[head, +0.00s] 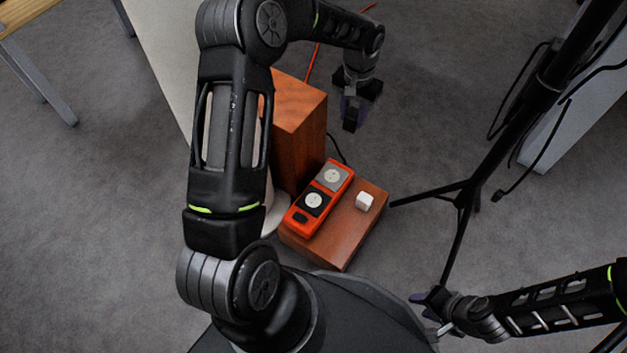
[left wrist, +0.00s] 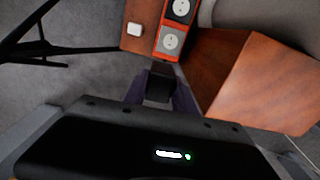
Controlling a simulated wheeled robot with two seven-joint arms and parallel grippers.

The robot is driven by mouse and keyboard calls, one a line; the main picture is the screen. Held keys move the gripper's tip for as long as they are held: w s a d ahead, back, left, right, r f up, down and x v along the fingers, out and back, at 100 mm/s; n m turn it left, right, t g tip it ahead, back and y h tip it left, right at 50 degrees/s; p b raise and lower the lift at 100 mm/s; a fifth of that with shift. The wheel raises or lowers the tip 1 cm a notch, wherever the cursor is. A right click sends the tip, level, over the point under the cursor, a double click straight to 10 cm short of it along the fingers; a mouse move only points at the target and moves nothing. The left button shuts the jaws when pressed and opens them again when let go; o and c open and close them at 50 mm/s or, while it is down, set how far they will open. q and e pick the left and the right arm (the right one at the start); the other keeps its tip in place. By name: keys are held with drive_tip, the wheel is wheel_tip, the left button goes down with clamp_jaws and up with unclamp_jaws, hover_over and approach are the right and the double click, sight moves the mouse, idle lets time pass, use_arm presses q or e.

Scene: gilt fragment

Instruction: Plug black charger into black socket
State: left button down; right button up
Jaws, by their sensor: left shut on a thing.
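The orange-red power strip (head: 322,196) lies on a low wooden block. Its black socket (head: 313,203) is nearer me and its grey socket (head: 333,177) farther; in the left wrist view the black socket (left wrist: 181,8) is at the top edge, above the grey one (left wrist: 170,42). My left gripper (head: 355,105) is shut on the black charger (left wrist: 160,88), held between purple fingertips. It is beyond the strip's far end, apart from both sockets. My right gripper (head: 440,311) is at lower right, its fingers apart and empty, far from the strip.
A white cube-shaped charger (head: 364,201) sits on the low wooden block (head: 345,245) right of the strip. A tall wooden block (head: 300,125) stands left of my left gripper. A black tripod stand (head: 465,190) is at right, with grey floor between.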

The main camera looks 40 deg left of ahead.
use_arm(q)
drive_tip(key=s+a+f+b, duration=0.1)
drive_tip(key=s+a+f, duration=0.1)
drive_tip(key=s+f, duration=1.2)
drive_tip(key=shift+a+f+m, duration=0.15)
drive_tip(key=shift+f+m, duration=0.15)
drive_tip(key=shift+f, duration=0.65)
drive_tip(key=shift+f+b, duration=2.3)
drive_tip(key=shift+f, duration=0.6)
drive_tip(key=shift+s+b, duration=0.1)
drive_tip(key=shift+b, duration=0.25)
drive_tip(key=shift+f+b, duration=0.6)
drive_tip(key=c, duration=0.9)
unclamp_jaws()
drive_tip(key=shift+r, duration=0.1)
